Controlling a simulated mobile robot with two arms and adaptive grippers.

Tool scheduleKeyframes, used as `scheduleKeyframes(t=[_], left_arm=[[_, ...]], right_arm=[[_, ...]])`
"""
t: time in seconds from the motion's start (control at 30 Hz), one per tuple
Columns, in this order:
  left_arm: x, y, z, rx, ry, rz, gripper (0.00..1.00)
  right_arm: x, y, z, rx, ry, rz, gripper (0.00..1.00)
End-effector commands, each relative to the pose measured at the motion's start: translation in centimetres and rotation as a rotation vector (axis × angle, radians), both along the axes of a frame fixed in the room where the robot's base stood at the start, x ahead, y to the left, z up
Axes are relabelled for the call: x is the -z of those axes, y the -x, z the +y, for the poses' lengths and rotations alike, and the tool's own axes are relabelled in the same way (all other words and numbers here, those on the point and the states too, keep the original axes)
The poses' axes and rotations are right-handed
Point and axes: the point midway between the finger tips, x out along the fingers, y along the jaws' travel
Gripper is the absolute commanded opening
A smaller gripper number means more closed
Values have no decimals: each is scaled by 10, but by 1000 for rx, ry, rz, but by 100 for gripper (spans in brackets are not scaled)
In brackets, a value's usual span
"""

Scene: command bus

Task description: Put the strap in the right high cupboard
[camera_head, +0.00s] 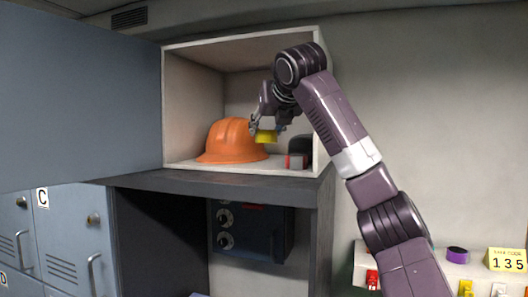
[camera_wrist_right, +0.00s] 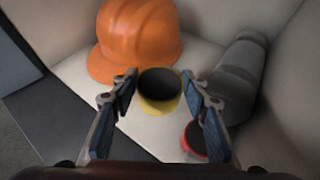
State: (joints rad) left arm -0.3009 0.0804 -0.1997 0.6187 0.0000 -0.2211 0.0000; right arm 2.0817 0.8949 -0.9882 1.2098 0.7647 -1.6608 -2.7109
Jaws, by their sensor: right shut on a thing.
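The strap looks like a short yellow roll (camera_head: 265,136) with a dark hollow top; it also shows in the right wrist view (camera_wrist_right: 160,92). My right gripper (camera_head: 266,126) is inside the high cupboard (camera_head: 192,100) and is shut on the strap, with a finger on either side of it (camera_wrist_right: 160,86). In the head view the strap is held above the cupboard floor, in front of the helmet's right side. The cupboard stands open towards me. My left gripper is not in view.
An orange helmet (camera_head: 230,140) fills the cupboard's left middle. A red-rimmed dark item (camera_head: 296,161) and a dark grey cylinder (camera_wrist_right: 238,72) stand at the right. A blue-grey panel (camera_head: 80,90) is at the left. A shelf with small items, including a purple ring (camera_head: 457,255), is lower right.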

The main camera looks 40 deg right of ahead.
Motion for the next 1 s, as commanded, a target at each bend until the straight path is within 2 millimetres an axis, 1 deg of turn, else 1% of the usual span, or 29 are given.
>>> scheduleKeyframes(t=[0.03,0.17,0.4,0.5,0.9,0.93,1.0], left_arm=[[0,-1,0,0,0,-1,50],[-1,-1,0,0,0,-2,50],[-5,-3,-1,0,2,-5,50],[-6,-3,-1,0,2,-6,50],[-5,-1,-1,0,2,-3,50],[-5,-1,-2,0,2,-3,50],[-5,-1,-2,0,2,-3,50]], right_arm=[[7,0,-1,1,1,2,15],[16,0,-1,2,1,0,15],[47,0,-2,3,1,1,15],[55,0,-1,1,0,1,15],[61,-1,0,0,-2,1,15],[60,-1,0,0,-2,1,45],[60,-1,0,0,-2,1,53]])
